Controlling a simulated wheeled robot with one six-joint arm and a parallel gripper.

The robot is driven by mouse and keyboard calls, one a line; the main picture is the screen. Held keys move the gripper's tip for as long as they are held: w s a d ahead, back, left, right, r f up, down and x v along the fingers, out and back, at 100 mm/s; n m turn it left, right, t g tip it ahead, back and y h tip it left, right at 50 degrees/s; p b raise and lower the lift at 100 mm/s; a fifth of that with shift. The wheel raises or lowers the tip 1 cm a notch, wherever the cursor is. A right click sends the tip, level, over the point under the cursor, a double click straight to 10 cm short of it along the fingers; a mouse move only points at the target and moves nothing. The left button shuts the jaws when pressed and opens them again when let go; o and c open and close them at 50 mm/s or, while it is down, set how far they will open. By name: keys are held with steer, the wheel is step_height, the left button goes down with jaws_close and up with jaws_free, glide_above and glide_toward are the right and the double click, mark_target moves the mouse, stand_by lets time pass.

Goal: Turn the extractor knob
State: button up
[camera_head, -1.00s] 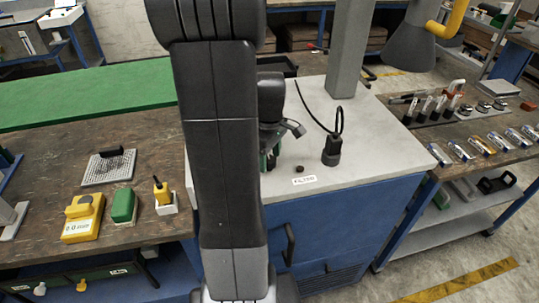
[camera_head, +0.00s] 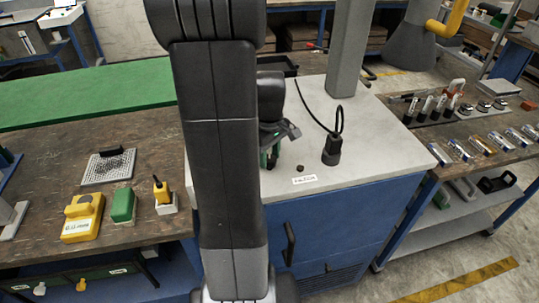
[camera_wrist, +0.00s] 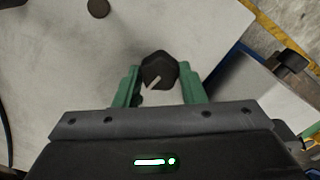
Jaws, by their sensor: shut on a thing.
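The extractor knob (camera_wrist: 159,68), dark and faceted with a pale pointer line, sits between my gripper's green fingers in the wrist view. Its pointer line slants down and left. My gripper (camera_wrist: 158,76) is shut on the knob, one finger on each side. In the head view my gripper (camera_head: 271,155) is low over the grey top of the blue cabinet (camera_head: 335,222), partly behind my arm. The knob is hidden there.
A small dark round piece (camera_head: 300,168) lies beside a white label (camera_head: 304,180). A black plug-like fitting with a cable (camera_head: 331,150) stands to the right. A grey post (camera_head: 348,50) rises behind. The cabinet top's right part is clear.

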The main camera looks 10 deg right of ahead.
mark_target(269, 158)
steer(key=m, duration=1.1)
steer(key=shift+m+b, duration=0.3)
steer(key=shift+m, duration=1.9)
steer(key=o, duration=1)
steer(key=shift+r, duration=0.1)
step_height(269, 158, up, 14)
